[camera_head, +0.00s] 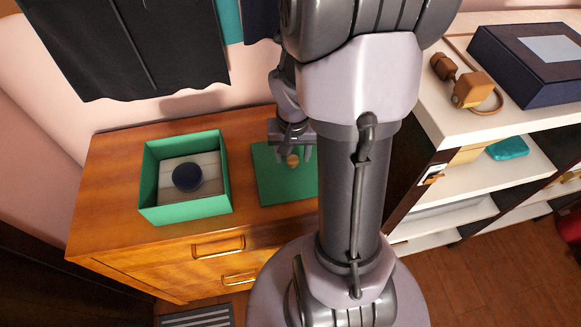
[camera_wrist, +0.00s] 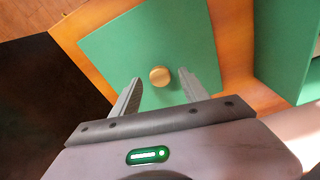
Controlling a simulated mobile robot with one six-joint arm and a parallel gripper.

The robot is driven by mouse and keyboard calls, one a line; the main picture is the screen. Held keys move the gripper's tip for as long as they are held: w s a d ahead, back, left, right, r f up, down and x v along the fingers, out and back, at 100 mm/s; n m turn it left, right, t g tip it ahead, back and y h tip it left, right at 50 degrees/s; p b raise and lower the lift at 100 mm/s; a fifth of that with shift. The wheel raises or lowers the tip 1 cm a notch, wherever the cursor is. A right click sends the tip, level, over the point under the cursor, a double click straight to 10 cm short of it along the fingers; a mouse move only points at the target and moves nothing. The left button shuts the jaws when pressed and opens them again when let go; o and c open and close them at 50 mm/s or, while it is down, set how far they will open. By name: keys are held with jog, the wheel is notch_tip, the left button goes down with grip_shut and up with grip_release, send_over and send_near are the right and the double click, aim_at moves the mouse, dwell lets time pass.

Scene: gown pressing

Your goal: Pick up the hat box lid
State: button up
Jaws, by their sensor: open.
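The hat box lid (camera_head: 270,187) is a flat green square lying on the wooden dresser top, partly hidden behind my arm in the head view. It has a small round wooden knob (camera_head: 292,161). The lid also shows in the wrist view (camera_wrist: 120,50), with the knob (camera_wrist: 160,76) near the middle of the frame. My gripper (camera_head: 292,152) is over the lid, at the knob. In the wrist view my gripper (camera_wrist: 158,88) is open, its two fingers on either side of the knob with gaps visible. I cannot tell how far the fingertips reach down.
The open green hat box (camera_head: 152,190) stands left of the lid on the dresser (camera_head: 110,160), with a dark round item (camera_head: 187,177) inside. Dark garments (camera_head: 135,50) hang above. A white shelf unit (camera_head: 440,120) at right holds a navy box (camera_head: 545,85) and headphone-like item (camera_head: 472,90).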

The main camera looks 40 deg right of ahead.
aim_at(293, 160)
jog(key=f, duration=0.2)
jog(key=shift+w+d+f+b, duration=0.2)
jog(key=shift+f+b, duration=0.15)
jog(key=shift+f, duration=0.05)
jog(key=shift+r, duration=0.15)
jog(key=shift+c, duration=0.5)
grip_shut()
jog(key=shift+r, duration=0.1)
notch_tip(293, 160, up, 10)
jog(key=p, duration=0.5)
jog(key=shift+c, duration=2.3)
grip_release()
grip_shut()
